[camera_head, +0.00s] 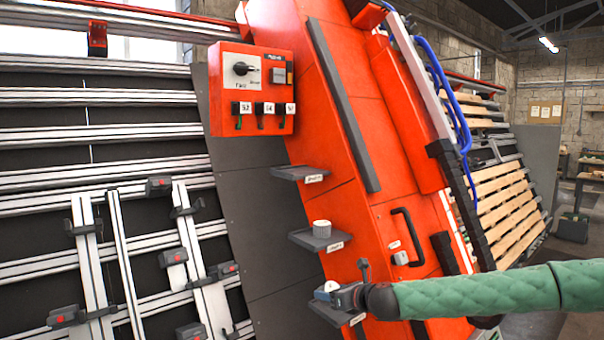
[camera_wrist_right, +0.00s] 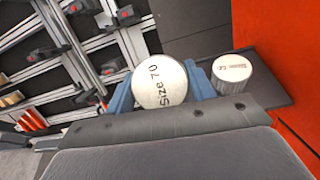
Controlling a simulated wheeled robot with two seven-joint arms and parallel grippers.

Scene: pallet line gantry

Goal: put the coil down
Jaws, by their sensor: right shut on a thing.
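A white round coil (camera_wrist_right: 160,84) marked "Size 70" sits between the blue fingers of my right gripper (camera_wrist_right: 162,92), which is shut on it. In the head view my right gripper (camera_head: 338,293) is at the lowest grey shelf (camera_head: 332,314) on the orange machine, with a little of the white held coil (camera_head: 326,287) showing. I cannot tell whether the coil touches the shelf. A second white coil (camera_wrist_right: 232,70) stands on a dark shelf (camera_wrist_right: 268,82) just right of the fingers in the wrist view. My left gripper is not in view.
The middle shelf (camera_head: 334,243) holds a white coil (camera_head: 322,229); the top shelf (camera_head: 288,172) is empty. A black handle (camera_head: 410,236) sticks out of the machine right of the shelves. An orange control box (camera_head: 252,90) hangs above. A rail rack with clamps (camera_head: 100,230) stands left.

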